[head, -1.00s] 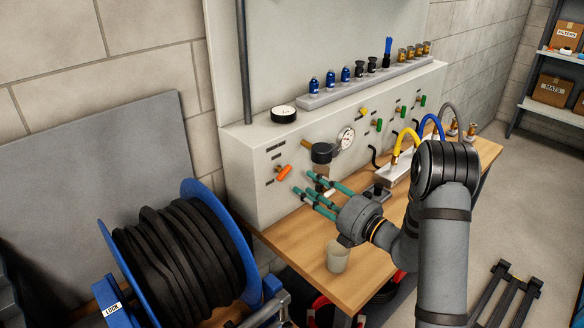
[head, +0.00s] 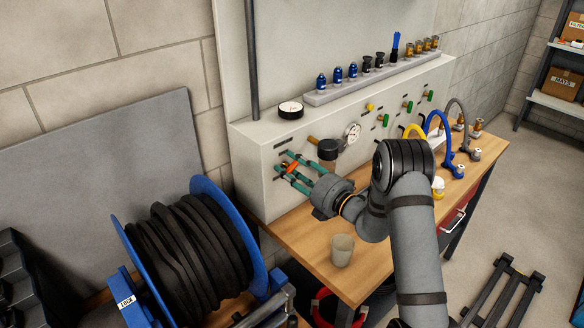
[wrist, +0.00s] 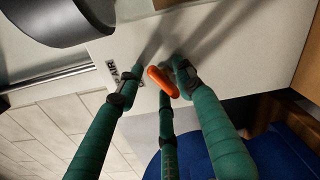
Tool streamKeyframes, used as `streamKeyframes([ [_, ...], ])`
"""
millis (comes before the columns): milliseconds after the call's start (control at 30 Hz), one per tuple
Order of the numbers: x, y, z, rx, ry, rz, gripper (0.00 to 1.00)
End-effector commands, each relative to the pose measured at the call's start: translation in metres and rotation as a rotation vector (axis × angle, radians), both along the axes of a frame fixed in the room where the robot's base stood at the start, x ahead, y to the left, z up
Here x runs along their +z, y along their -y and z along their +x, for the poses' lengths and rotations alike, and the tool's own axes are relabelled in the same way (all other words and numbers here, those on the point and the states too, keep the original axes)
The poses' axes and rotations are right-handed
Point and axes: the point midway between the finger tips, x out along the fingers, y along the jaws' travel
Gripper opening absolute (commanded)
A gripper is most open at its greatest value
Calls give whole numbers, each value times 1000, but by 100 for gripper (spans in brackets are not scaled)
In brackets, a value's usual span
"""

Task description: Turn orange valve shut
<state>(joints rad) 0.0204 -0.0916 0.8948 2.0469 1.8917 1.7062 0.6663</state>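The orange valve handle (head: 292,167) is on the front of the pale grey panel box (head: 255,190), near its left end. My gripper (head: 283,170), with three teal fingers, reaches the panel, its fingertips around the handle. In the wrist view the orange handle (wrist: 162,82) lies slanted between the spread fingertips of my gripper (wrist: 154,84). The left fingertip is apart from it. The right and lower fingertips are very close to it, and I cannot tell whether they touch. The handle's base is partly hidden.
A dark round cap (head: 328,148) and a pressure gauge (head: 352,132) are just right of my fingers. A beige cup (head: 342,250) stands on the wooden bench (head: 305,238). A blue hose reel (head: 235,235) stands close on the left.

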Motion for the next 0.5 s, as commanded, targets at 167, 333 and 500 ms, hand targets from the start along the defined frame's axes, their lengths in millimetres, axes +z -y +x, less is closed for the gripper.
streamKeyframes([
  [167,0,0,0,0,0,0,27],
  [333,0,0,0,0,0,0,17],
  [500,0,1,0,0,1,-1,7],
])
